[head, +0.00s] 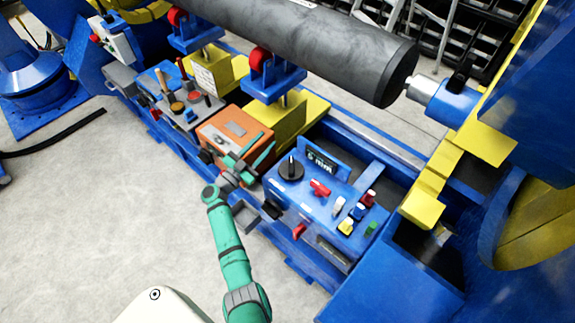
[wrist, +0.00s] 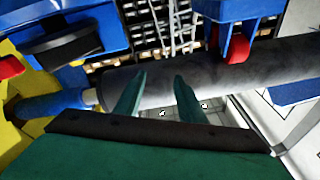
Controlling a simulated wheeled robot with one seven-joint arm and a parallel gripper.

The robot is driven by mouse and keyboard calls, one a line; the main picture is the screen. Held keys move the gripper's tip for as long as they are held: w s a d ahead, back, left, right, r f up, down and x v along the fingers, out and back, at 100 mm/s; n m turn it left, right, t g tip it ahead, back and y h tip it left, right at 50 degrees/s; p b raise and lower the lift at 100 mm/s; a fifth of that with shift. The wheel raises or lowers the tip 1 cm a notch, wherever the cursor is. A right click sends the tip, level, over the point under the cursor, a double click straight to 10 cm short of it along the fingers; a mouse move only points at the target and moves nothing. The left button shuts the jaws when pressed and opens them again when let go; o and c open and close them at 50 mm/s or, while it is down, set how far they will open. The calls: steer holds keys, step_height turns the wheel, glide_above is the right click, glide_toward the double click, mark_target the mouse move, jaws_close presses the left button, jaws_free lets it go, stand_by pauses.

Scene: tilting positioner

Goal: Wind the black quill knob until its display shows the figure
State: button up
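The black quill knob (head: 291,169) stands on a blue sloped control panel (head: 318,203), with a pale pointer mark on its top. Its dark display (head: 321,161), just behind it, appears to read "5 mm" in small white figures. My gripper (head: 266,146) is to the left of the knob and apart from it, above the edge of the orange box. The wrist view shows its two teal fingers (wrist: 160,77) spread, with nothing between them. A dark round shape (wrist: 68,46) at the upper left of the wrist view looks like the knob, but I cannot be sure.
The blue panel also carries a red knob (head: 320,187) and several small coloured switches. An orange box (head: 232,132) and a grey panel with knobs (head: 184,104) lie left. A large grey cylinder (head: 310,42) hangs over the bed on red rollers. The floor in front is clear.

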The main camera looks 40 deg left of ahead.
step_height(320, 180, up, 5)
steer(key=n+y, duration=0.5)
steer(key=y, duration=0.4)
steer(key=n+g, duration=0.7)
steer(key=g, duration=0.3)
glide_toward(292, 165)
steer(key=shift+s, duration=0.3)
steer(key=shift+w+d+f, duration=0.1)
steer(key=shift+d+f, duration=0.05)
steer(key=x, duration=0.9)
steer(key=shift+w+a+f, duration=0.15)
steer(key=shift+w+a, duration=0.4)
steer(key=shift+a, duration=0.1)
steer(key=shift+w, duration=0.2)
